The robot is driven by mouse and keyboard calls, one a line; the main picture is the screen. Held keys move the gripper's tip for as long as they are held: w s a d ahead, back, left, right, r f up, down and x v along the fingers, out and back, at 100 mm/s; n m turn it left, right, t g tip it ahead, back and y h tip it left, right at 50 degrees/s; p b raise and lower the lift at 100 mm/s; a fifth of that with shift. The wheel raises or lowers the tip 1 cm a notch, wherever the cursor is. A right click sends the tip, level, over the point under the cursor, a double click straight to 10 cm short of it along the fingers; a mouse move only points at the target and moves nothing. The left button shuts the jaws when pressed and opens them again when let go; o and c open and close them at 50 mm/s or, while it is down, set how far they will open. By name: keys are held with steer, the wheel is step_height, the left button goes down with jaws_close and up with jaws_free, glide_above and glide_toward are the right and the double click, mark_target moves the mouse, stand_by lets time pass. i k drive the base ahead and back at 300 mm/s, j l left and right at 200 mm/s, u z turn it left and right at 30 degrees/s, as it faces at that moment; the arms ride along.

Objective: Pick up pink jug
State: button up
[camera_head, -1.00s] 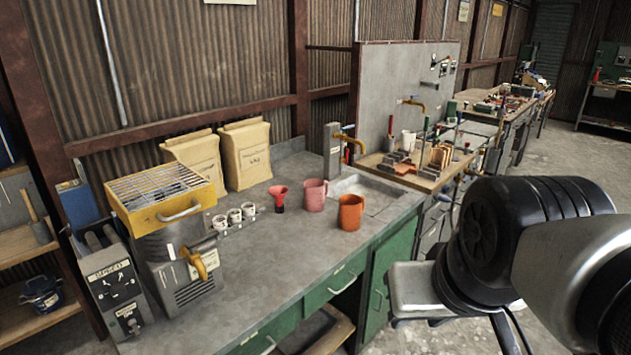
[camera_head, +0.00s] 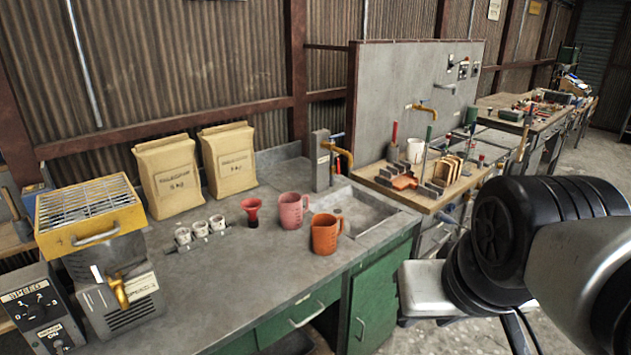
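The pink jug (camera_head: 292,211) stands upright on the grey counter, its handle on the right side. An orange jug (camera_head: 326,235) stands in front of it and slightly right, close beside it. A dark part of my arm fills the right side of the view. The fingers of my gripper cannot be made out, so its opening does not show. Nothing is seen touching the pink jug.
A red funnel (camera_head: 252,212) and several small white cups (camera_head: 201,229) stand left of the jugs. A sink (camera_head: 362,209) with a brass tap lies behind right. Paper bags (camera_head: 231,160) lean at the wall. A yellow-topped machine (camera_head: 92,221) stands left.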

mark_target(296, 209)
steer(key=i+l, duration=0.2)
steer(key=l, duration=0.15)
steer(key=i+l+u, duration=0.1)
steer(key=i+l, duration=0.35)
steer(key=l, duration=0.25)
steer(key=i+l+u, duration=0.1)
steer(key=i, duration=0.4)
steer(key=i+l+u, duration=0.1)
steer(key=i, duration=0.4)
